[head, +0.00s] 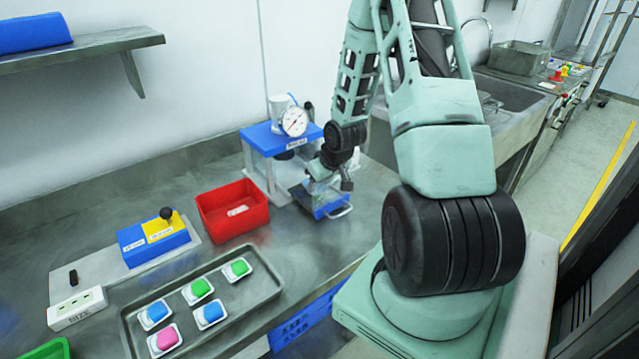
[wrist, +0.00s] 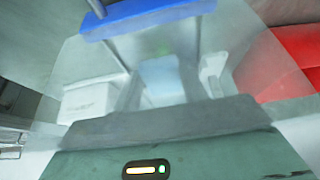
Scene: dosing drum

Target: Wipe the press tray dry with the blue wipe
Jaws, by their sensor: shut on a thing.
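The press (head: 270,140) stands at the back of the bench, with a blue top and a round dial gauge. The press tray (head: 332,204), blue-fronted with a metal handle, sits low at its front right. My gripper (head: 318,186) is down over this tray, close to or touching it; contact is unclear. In the wrist view a pale blue piece, apparently the blue wipe (wrist: 160,76), shows between my fingers. My gripper (wrist: 165,88) is shut on it. A blue bar (wrist: 150,18) crosses the top of that view; which part it is cannot be told. The tray's inner surface is mostly hidden.
A red bin (head: 232,210) stands just left of the press; it also shows in the wrist view (wrist: 280,65). A metal tray (head: 255,293) with several coloured pieces lies in front. A blue and yellow lever box (head: 152,238) is at left. A sink (head: 520,93) is at right.

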